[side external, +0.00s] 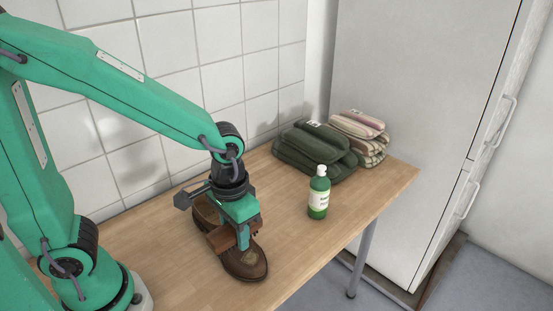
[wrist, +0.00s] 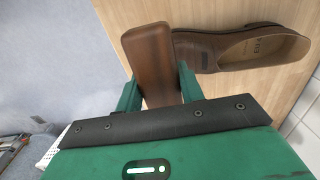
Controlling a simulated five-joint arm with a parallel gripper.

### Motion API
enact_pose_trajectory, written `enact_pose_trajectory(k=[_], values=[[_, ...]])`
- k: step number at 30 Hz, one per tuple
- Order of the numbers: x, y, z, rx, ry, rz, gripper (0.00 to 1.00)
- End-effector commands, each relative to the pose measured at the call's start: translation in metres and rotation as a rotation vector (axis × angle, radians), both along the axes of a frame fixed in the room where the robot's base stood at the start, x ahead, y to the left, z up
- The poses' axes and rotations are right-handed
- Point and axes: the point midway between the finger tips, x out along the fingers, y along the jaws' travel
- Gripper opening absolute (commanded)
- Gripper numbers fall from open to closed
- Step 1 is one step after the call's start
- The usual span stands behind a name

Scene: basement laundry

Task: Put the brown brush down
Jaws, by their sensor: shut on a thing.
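The brown brush (side external: 221,240) is between the fingers of my gripper (side external: 243,234), beside and partly in front of a brown leather shoe (side external: 246,264). In the wrist view the brush (wrist: 150,48) is a smooth brown block with rounded corners, gripped between the two green fingers of my gripper (wrist: 158,78). The shoe (wrist: 245,48) lies just to its right, its open top showing. The brush's lower side is hidden, and I cannot tell whether it touches the table or the shoe.
The wooden table (side external: 300,245) has free room right of the shoe. A green bottle with a white cap (side external: 319,195) stands there. Folded dark green towels (side external: 312,150) and striped towels (side external: 360,135) lie at the back. A tiled wall (side external: 190,90) borders the table.

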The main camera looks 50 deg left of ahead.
Motion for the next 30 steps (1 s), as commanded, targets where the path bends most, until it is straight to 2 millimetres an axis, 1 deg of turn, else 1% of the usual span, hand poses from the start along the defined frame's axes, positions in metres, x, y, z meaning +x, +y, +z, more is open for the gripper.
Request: enact_pose_trajectory(k=[5, 8, 11, 17, 24, 27, 30], values=[[0.002, 0.0, 0.0, 0.0, 0.0, 0.001, 0.13], [0.008, 0.0, 0.0, 0.001, 0.002, 0.003, 0.13], [0.018, -0.001, 0.001, 0.001, 0.003, 0.007, 0.13], [0.052, 0.0, 0.0, 0.003, 0.009, 0.017, 0.13], [0.097, 0.006, -0.005, 0.004, 0.014, 0.029, 0.13], [0.111, 0.008, -0.007, 0.005, 0.016, 0.032, 0.13], [0.12, 0.01, -0.009, 0.005, 0.017, 0.035, 0.13]])
